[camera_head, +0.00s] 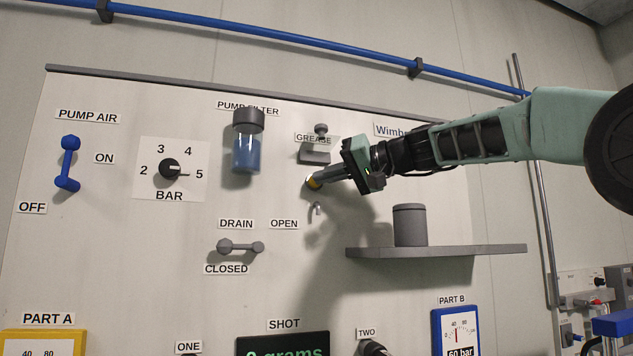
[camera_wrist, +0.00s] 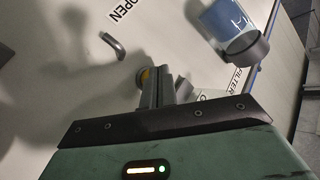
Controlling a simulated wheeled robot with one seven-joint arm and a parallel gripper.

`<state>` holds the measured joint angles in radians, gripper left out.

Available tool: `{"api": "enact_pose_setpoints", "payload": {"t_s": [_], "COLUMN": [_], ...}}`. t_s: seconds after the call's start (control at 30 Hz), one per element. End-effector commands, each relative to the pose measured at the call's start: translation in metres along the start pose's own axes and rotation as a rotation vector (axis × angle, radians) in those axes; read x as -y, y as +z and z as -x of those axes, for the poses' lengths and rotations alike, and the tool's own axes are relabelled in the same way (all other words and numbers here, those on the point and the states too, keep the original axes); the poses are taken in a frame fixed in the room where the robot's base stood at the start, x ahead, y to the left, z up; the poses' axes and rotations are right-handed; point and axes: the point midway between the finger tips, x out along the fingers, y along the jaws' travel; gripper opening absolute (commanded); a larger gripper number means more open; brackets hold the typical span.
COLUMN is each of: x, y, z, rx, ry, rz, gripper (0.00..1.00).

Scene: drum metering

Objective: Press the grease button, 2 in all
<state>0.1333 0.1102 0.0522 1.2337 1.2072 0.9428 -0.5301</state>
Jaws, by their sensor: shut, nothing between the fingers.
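The GREASE label (camera_head: 314,138) sits on the pale panel (camera_head: 110,255). Beside it is a grey fixture (camera_head: 315,155) with a round knob on top. Just below that fixture is a small round yellow button (camera_head: 312,183), partly hidden by my fingertips. My gripper (camera_head: 322,179) is shut and empty, reaching in from the right with its tips at the button. In the wrist view the shut fingers (camera_wrist: 150,85) end at the yellow button (camera_wrist: 143,75). Whether they touch it or press it in, I cannot tell.
A small metal spout (camera_head: 316,208) is just below the button. The blue pump filter (camera_head: 246,152) is to the left. A grey shelf (camera_head: 460,250) holding a dark cylinder (camera_head: 409,226) juts out below my arm. The drain lever (camera_head: 240,247) is lower left.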

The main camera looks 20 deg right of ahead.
Motion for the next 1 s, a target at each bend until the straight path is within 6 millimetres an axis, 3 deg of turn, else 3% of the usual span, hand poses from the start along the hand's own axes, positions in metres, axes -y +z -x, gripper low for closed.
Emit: {"api": "enact_pose_setpoints", "payload": {"t_s": [1.0], "x": [-0.0049], "y": [-0.0047], "z": [-0.0065], "rx": [0.000], "ry": [0.001], "rz": [0.000], "gripper": [0.00]}}
